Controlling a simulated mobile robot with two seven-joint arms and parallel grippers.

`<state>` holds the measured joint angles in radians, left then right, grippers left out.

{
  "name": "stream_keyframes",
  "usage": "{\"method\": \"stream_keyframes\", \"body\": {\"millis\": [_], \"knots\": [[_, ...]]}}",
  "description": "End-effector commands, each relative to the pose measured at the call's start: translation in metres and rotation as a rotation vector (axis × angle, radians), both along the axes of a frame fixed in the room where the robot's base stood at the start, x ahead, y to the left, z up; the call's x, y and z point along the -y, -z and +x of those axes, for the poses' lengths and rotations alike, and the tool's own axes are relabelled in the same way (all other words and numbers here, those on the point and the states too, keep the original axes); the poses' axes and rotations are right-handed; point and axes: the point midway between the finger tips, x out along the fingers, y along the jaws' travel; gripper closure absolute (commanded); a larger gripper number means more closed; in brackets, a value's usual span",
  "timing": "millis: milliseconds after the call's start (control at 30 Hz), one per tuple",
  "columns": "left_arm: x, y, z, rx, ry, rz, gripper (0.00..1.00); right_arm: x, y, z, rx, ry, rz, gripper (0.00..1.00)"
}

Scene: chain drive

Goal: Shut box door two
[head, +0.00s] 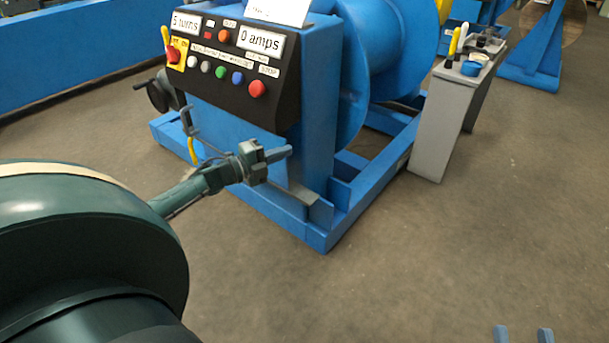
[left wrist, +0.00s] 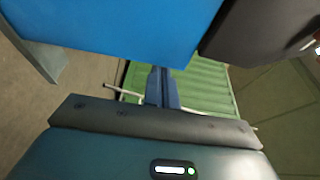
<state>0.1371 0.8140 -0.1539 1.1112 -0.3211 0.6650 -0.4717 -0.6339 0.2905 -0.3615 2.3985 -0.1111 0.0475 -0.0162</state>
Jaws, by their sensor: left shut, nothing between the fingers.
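I cannot make out a box door marked two in either view. My left gripper (head: 279,154) is shut and empty, in front of the blue machine (head: 318,110) and below its black control panel (head: 235,75). In the left wrist view its closed fingers (left wrist: 162,87) point toward a green ribbed surface (left wrist: 205,88), with a blue face (left wrist: 125,28) close above; I cannot tell whether they touch. My right gripper (head: 522,335) shows only as two separated blue fingertips at the bottom right edge, open over the floor.
The panel carries coloured buttons, a red switch (head: 173,54) and a handwheel (head: 160,93) at its left. A large blue spool (head: 350,70) stands behind it on a blue frame (head: 325,238). A grey stand with tools (head: 435,125) is to the right.

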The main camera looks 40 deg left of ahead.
Motion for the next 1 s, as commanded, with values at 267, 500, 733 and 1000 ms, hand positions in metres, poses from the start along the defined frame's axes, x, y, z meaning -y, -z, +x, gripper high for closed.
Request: {"method": "stream_keyframes", "body": {"millis": [267, 500, 733, 1000], "knots": [[-0.041, 0.002, 0.002, 0.001, -0.003, 0.002, 1.0, -0.004, 0.003, 0.0, 0.004, -0.03, 0.065, 0.64], [-0.047, 0.0, 0.002, -0.001, -0.001, -0.001, 1.0, -0.005, 0.001, 0.0, 0.002, -0.035, 0.077, 0.64], [-0.047, 0.0, 0.002, -0.001, -0.001, -0.001, 1.0, -0.005, 0.001, 0.0, 0.001, -0.035, 0.076, 0.64], [-0.043, 0.0, 0.003, -0.001, 0.0, -0.001, 1.0, -0.005, -0.002, 0.0, 0.003, -0.034, 0.073, 0.64]]}}
